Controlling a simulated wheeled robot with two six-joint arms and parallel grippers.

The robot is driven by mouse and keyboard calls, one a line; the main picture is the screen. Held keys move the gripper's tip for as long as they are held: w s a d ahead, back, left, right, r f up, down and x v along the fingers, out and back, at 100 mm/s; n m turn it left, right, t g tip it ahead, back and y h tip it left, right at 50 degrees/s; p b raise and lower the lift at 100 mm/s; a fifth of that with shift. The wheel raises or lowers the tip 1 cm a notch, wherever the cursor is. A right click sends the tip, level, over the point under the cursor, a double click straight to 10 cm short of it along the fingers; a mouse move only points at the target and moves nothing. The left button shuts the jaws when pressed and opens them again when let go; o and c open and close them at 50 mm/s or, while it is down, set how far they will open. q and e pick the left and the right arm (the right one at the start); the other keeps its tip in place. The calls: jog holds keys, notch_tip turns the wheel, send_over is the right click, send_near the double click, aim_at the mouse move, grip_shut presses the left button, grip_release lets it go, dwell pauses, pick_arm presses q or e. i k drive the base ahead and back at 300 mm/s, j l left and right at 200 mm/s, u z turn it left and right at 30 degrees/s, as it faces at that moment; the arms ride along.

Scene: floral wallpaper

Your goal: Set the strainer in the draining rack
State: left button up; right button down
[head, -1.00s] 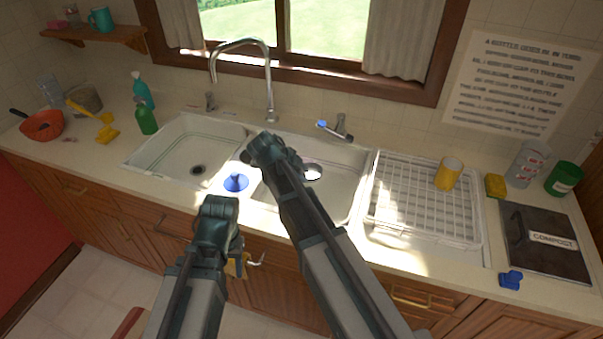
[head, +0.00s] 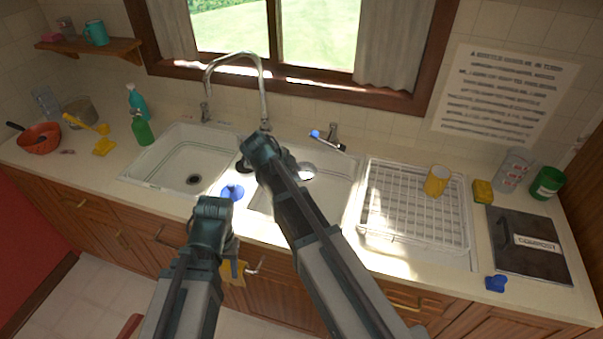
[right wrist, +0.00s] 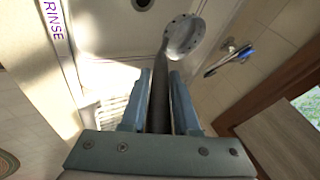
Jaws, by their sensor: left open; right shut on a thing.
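The strainer (right wrist: 185,36) has a round, perforated metal head and a dark straight handle. My right gripper (right wrist: 160,85) is shut on that handle, with the head beyond the fingertips. In the head view my right gripper (head: 258,150) is over the middle of the double sink, and the strainer's head (head: 306,170) shows above the right basin. The draining rack (head: 400,212) is a white wire rack on the counter right of the sink, apart from the strainer. My left gripper (head: 213,207) is open and empty in front of the sink's edge; its fingertips are mostly hidden.
A yellow cup (head: 437,181) stands in the rack's back right. A yellow sponge (head: 483,191) and the compost bin (head: 530,260) are right of it. The faucet (head: 264,95) rises behind the sink. A blue stopper (head: 232,192) lies near the front divider. Much of the rack is free.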

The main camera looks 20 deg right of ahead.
aim_at(390, 212)
jog(key=k+l+u, duration=0.15)
jog(key=l, duration=0.3)
jog(key=k+l+u, duration=0.2)
jog(key=l, duration=0.25)
jog(key=k+l+u, duration=0.15)
jog(key=k+l, duration=0.15)
jog(key=l, duration=0.1)
